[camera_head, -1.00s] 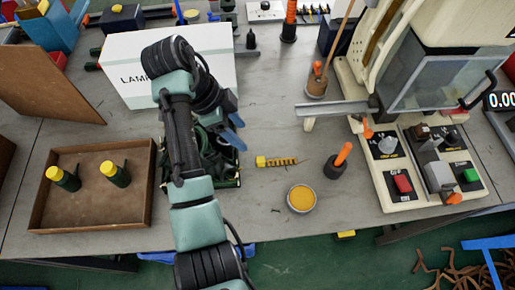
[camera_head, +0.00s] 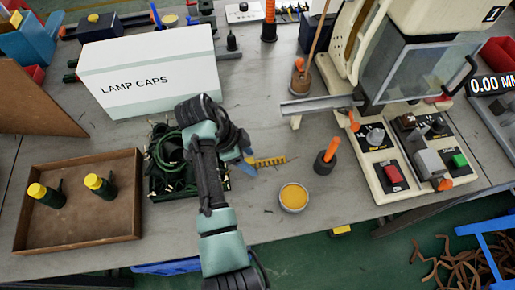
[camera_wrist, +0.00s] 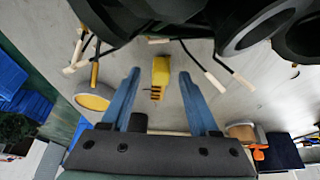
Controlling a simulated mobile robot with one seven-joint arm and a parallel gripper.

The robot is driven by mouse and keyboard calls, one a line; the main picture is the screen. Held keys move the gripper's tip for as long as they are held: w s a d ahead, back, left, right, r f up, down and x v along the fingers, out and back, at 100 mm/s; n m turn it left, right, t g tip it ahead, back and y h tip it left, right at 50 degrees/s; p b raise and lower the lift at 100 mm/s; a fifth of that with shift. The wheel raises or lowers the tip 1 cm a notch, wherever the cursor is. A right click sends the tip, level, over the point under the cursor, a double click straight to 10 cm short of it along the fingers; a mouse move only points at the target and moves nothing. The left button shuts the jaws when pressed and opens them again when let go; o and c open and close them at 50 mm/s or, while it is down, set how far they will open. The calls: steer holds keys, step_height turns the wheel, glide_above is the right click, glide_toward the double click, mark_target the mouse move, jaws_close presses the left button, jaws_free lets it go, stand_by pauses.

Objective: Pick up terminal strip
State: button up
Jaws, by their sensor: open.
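The terminal strip (camera_head: 268,161) is a small yellow comb-like piece lying on the grey bench, left of the orange-handled tool. In the head view my gripper (camera_head: 249,163) is over its left end and hides that part. In the wrist view the strip (camera_wrist: 160,70) shows in the gap between the two blue fingers of my gripper (camera_wrist: 159,74). The fingers are open, one on each side, with clear space between each finger and the strip. How far they are above the bench is hard to tell.
A tray of dark green wires (camera_head: 160,190) lies left of my gripper. A round tin with yellow content (camera_head: 293,197) and an orange-handled tool (camera_head: 326,157) stand close on the right. A white LAMP CAPS box (camera_head: 150,75) is behind; a press (camera_head: 385,195) stands further right.

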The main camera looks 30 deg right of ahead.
jaws_close()
stand_by(0.3)
